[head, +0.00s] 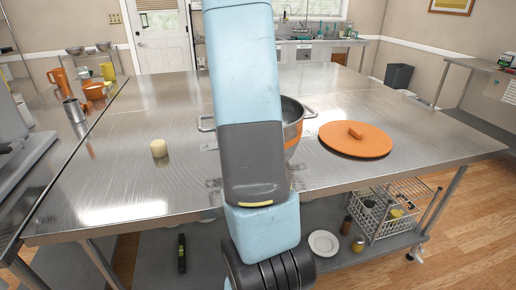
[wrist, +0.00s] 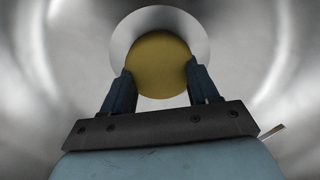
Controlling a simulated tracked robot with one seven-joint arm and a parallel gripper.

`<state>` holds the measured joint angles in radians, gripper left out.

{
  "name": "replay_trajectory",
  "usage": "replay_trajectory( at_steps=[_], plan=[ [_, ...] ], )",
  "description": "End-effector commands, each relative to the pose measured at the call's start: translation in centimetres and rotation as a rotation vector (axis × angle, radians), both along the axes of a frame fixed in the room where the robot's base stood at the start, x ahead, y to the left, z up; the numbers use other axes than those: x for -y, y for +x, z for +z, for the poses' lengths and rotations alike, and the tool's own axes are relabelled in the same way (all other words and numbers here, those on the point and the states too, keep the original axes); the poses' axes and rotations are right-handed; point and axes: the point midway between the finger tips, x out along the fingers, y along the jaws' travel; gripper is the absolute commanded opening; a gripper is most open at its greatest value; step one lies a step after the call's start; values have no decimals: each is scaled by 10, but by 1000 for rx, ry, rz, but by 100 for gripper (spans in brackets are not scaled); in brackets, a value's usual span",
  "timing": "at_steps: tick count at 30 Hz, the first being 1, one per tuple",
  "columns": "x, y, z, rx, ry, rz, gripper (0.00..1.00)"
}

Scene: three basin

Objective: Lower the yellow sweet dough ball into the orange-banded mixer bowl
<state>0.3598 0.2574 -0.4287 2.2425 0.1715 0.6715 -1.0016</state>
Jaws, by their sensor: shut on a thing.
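The mixer bowl (head: 293,128), steel with an orange band and side handles, stands on the steel table, partly hidden behind my arm in the head view. In the wrist view the bowl's shiny inner wall (wrist: 55,60) surrounds my gripper (wrist: 160,78). My gripper is shut on the yellow sweet dough ball (wrist: 160,62), one finger on each side. The ball is inside the bowl, over a paler round area at its bottom. I cannot tell whether the ball touches the bottom. In the head view my arm and the bowl hide the ball and fingers.
A pale cream ball (head: 158,149) stands on the steel table (head: 120,180) left of the bowl. A round orange lid with a knob (head: 355,142) lies to the right of the bowl. A side counter with orange and steel vessels is at far left.

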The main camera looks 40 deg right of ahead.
Motion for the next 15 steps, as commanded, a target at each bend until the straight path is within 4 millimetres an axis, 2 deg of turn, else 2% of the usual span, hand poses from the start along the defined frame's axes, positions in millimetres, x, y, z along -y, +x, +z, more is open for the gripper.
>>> replay_trajectory(
  at_steps=[1, 2, 10, 15],
  plan=[
    [0, 0, 0, 0, 0, 0, 27],
    [0, 0, 0, 0, 0, 0, 62],
    [0, 0, 0, 0, 0, 0, 88],
    [0, 0, 0, 0, 0, 0, 89]
  ],
)
